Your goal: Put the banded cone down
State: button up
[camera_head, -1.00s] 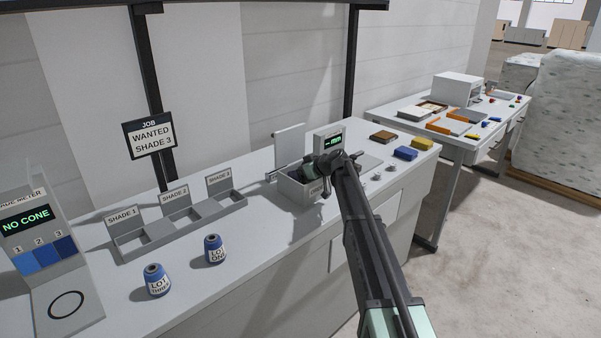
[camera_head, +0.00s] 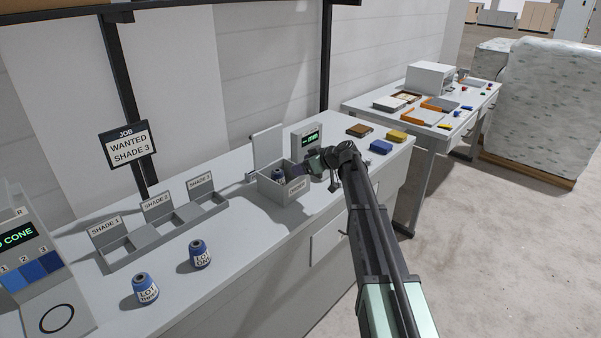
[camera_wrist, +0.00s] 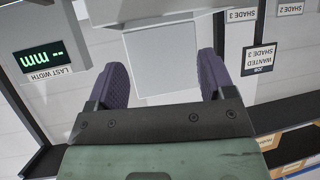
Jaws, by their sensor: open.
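A small dark blue cone (camera_head: 278,176) sits in the open grey box (camera_head: 283,194) on the long bench in the head view. Its band cannot be made out at this size. My gripper (camera_head: 294,169) is just right of this cone, over the box's right side. In the wrist view my gripper (camera_wrist: 162,78) shows two purple fingers spread apart with nothing between them. Two other blue cones stand upright on the bench, one labelled LOT THREE (camera_head: 146,289) and one labelled LOT ONE (camera_head: 200,254).
Three trays marked SHADE 1 (camera_head: 114,252), SHADE 2 and SHADE 3 (camera_head: 207,201) look empty. A meter (camera_head: 30,262) stands at the left. A small display (camera_head: 306,139) and an upright panel (camera_head: 267,148) stand behind the box.

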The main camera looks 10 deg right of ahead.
jog(key=s+a+f+m+g+h, duration=0.1)
jog(key=s+a+f+g, duration=0.15)
jog(key=s, duration=0.55)
jog(key=s+a+f+m+g+h, duration=0.1)
jog(key=s+a+f+m, duration=0.15)
jog(key=s, duration=0.55)
jog(key=s+a+f+g+h, duration=0.2)
jog(key=s+a, duration=0.1)
jog(key=s, duration=0.6)
jog(key=s+d+f+m+g+h, duration=0.1)
jog(key=s+m+h, duration=0.1)
jog(key=s, duration=0.6)
jog(key=s+d+f+m+g+h, duration=0.1)
jog(key=s+m+g+h, duration=0.1)
jog(key=s, duration=0.7)
jog(key=shift+m+h, duration=0.3)
jog(key=shift+m, duration=0.45)
jog(key=shift+w, duration=0.1)
jog(key=shift+c, duration=0.4)
